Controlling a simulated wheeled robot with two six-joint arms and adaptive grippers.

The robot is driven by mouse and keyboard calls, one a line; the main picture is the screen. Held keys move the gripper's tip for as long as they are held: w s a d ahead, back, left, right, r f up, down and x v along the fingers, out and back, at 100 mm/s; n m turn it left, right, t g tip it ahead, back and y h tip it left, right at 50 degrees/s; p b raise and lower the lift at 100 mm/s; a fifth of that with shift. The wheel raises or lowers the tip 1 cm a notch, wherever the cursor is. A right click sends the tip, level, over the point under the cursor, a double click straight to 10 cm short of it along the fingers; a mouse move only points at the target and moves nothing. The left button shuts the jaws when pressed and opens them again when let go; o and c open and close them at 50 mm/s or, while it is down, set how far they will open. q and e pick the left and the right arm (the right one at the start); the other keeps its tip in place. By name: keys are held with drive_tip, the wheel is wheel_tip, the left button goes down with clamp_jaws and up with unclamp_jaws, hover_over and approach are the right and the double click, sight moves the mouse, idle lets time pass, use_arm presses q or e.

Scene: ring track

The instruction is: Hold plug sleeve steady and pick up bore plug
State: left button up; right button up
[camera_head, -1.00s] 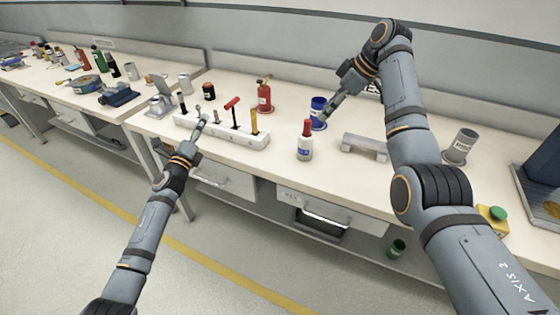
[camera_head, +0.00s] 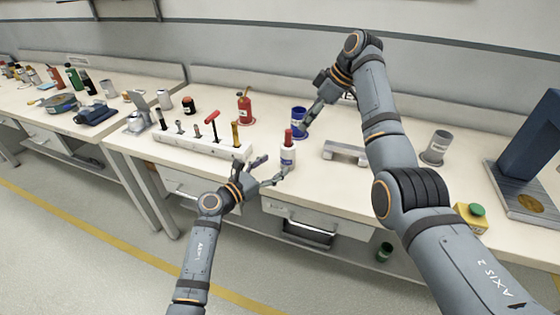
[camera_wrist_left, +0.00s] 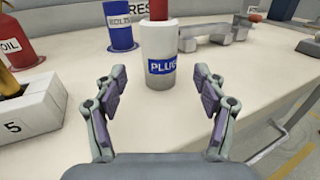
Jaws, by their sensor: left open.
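The plug sleeve (camera_head: 288,157) is a white upright cylinder with a blue label on the bench; it also shows in the left wrist view (camera_wrist_left: 158,45). The red bore plug (camera_head: 288,136) stands up out of its top, and its lower end shows in the left wrist view (camera_wrist_left: 159,10). My left gripper (camera_head: 272,170) is open at the bench's front edge, its fingers spread toward the sleeve, which stands just beyond them between the fingertips. My right gripper (camera_head: 306,126) points down at the blue container (camera_head: 298,115); its fingers are too small to judge.
A white tool rack (camera_head: 200,143) stands left of the sleeve, with a red oil bottle (camera_head: 244,107) behind. A grey bridge-shaped block (camera_head: 345,152) and a grey cup (camera_head: 436,147) are to the right. Bench between sleeve and grey block is clear.

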sight(282, 159)
use_arm(q)
drive_tip(key=x, duration=0.7)
drive_tip(key=shift+c, duration=0.4)
